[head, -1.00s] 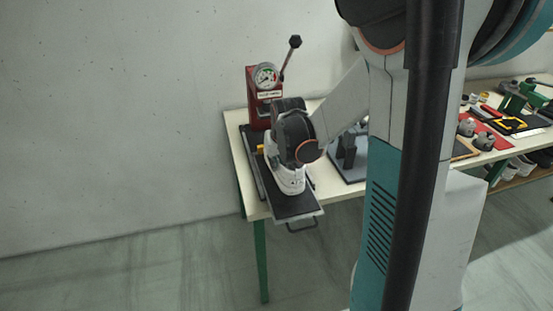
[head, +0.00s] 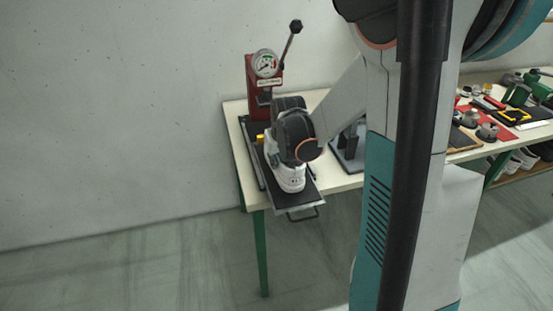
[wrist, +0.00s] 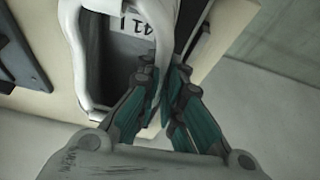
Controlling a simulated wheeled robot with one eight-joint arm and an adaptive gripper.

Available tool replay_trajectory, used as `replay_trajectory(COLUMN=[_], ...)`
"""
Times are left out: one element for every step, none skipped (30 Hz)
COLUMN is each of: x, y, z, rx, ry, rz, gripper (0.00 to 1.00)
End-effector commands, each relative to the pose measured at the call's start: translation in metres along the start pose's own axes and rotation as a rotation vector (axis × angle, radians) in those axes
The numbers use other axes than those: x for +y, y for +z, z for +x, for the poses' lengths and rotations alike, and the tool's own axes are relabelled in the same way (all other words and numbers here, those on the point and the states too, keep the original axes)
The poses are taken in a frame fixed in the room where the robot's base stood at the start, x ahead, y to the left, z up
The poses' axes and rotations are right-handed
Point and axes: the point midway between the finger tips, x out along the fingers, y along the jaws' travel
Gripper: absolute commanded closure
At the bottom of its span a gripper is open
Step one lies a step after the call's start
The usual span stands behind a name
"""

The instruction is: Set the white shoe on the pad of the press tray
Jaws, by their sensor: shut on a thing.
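The white shoe (head: 291,182) is over the front part of the press tray (head: 313,196) in the head view, toe towards the tray's front edge. Whether its sole touches the dark pad cannot be told. My gripper's fingers are hidden behind my wrist there. In the wrist view my gripper (wrist: 165,85) is shut on the shoe's collar wall. The white shoe (wrist: 70,25) shows its open collar and a size label inside. The tray reaches out past the table's front edge, with a wire handle (head: 303,214) below it.
The red press (head: 262,95) with a round gauge and a raised lever stands behind the tray. A grey fixture (head: 350,145) stands to its right on the table (head: 235,112). My arm hides the table's middle. Tools and parts lie farther right. The floor at left is clear.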

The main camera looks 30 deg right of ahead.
Motion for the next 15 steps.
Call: replay_trajectory(x=[0.0,0.0,0.0,0.0,0.0,0.0,0.0,0.0,0.0,-0.0001,0.0,0.0,0.0,0.0,0.0], y=[0.0004,0.0006,0.0009,0.0012,0.0014,0.0016,0.0018,0.002,0.0023,0.0025,0.0027,0.0028,0.0026,0.0026,0.0026], z=[0.0015,0.002,0.0028,0.0033,0.0038,0.0044,0.0049,0.0054,0.0061,0.0066,0.0071,0.0072,0.0068,0.0067,0.0066], rx=[0.0,0.0,0.0,0.0,0.0,0.0,0.0,0.0,0.0,0.0,0.0,0.0,0.0,0.0,0.0], ry=[0.0,0.0,0.0,0.0,0.0,0.0,0.0,0.0,0.0,0.0,0.0,0.0,0.0,0.0,0.0], rz=[0.0,0.0,0.0,0.0,0.0,0.0,0.0,0.0,0.0,0.0,0.0,0.0,0.0,0.0,0.0], gripper=[1.0,1.0,1.0,1.0,1.0,1.0,1.0,1.0,1.0,1.0,1.0,0.91,0.84,0.77,0.69])
